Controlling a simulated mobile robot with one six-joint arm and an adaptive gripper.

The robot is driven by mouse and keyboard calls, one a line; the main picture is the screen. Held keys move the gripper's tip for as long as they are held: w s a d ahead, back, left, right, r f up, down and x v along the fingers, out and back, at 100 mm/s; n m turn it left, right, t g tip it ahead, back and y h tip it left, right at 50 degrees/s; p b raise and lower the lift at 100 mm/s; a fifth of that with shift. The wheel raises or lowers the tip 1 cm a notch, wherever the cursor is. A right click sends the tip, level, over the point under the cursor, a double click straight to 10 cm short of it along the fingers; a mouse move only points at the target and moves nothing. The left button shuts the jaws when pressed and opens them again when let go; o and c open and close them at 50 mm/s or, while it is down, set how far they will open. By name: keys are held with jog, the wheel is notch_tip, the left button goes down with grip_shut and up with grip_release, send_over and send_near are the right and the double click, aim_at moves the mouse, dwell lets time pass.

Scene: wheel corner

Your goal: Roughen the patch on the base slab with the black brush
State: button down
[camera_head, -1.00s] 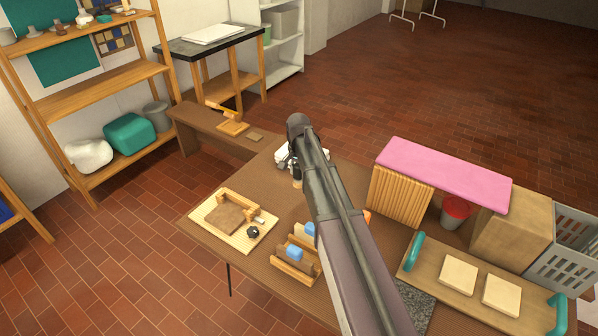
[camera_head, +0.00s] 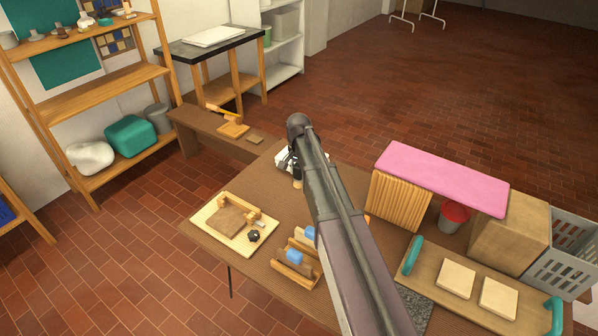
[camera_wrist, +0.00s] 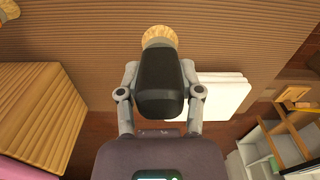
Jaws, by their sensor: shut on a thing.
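My gripper (camera_wrist: 159,78) is shut on the black brush (camera_wrist: 158,92), with one finger on each side of its dark body. The brush's round tan bristle end (camera_wrist: 159,36) points away from the palm. In the head view my gripper (camera_head: 289,163) hangs over the table's far edge, partly hidden by my arm, with a tan bit (camera_head: 297,184) below it. A brown slab (camera_head: 228,219) lies on a pale board (camera_head: 208,222) at the table's left, with wooden pieces along it. The brush is apart from this slab. I cannot make out a patch on it.
A black knob-like thing (camera_head: 254,236) sits on the pale board. A wooden holder (camera_head: 290,270) with blue pieces stands in front. White slabs (camera_wrist: 226,95) lie beside my gripper.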

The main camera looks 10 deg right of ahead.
jog(key=shift+r, duration=0.1)
notch_tip(320, 180, up, 16)
jog(key=p, duration=1.6)
